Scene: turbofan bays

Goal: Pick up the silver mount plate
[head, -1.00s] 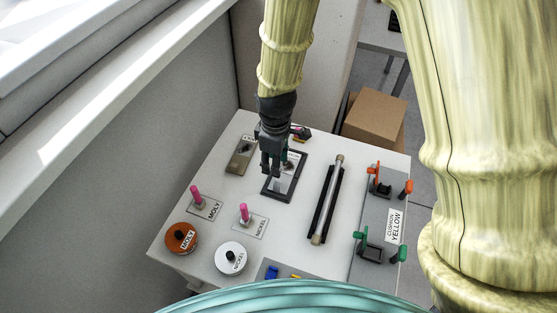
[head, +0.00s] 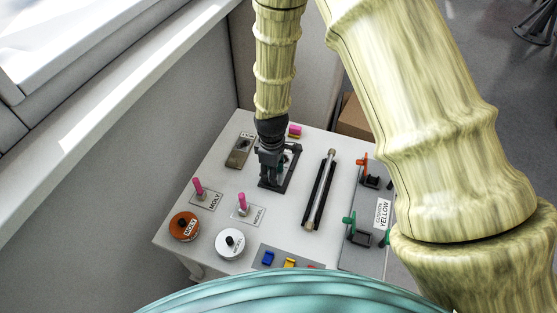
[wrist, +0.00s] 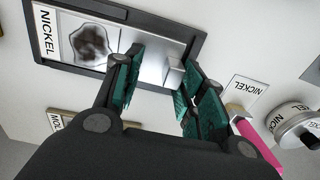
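The silver mount plate (wrist: 150,62) lies in a dark-framed tray (wrist: 199,45) marked NICKEL in the wrist view. It has a dark blotch at one end and a small raised silver block (wrist: 174,74) near the other. My gripper (wrist: 163,68) is open, its teal-padded fingers spread on either side of the block, with a gap visible. I cannot tell whether either finger touches it. In the head view my gripper (head: 273,180) is low over the dark tray (head: 292,165) and hides most of the plate.
A grey-brown plate (head: 239,154) lies left of the tray and a rod (head: 322,190) in a black cradle right. Pink-handled brushes (head: 242,203), an orange MOLY pot (head: 184,227) and a white NICKEL pot (head: 229,244) stand in front. A clamp panel (head: 361,255) is at right.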

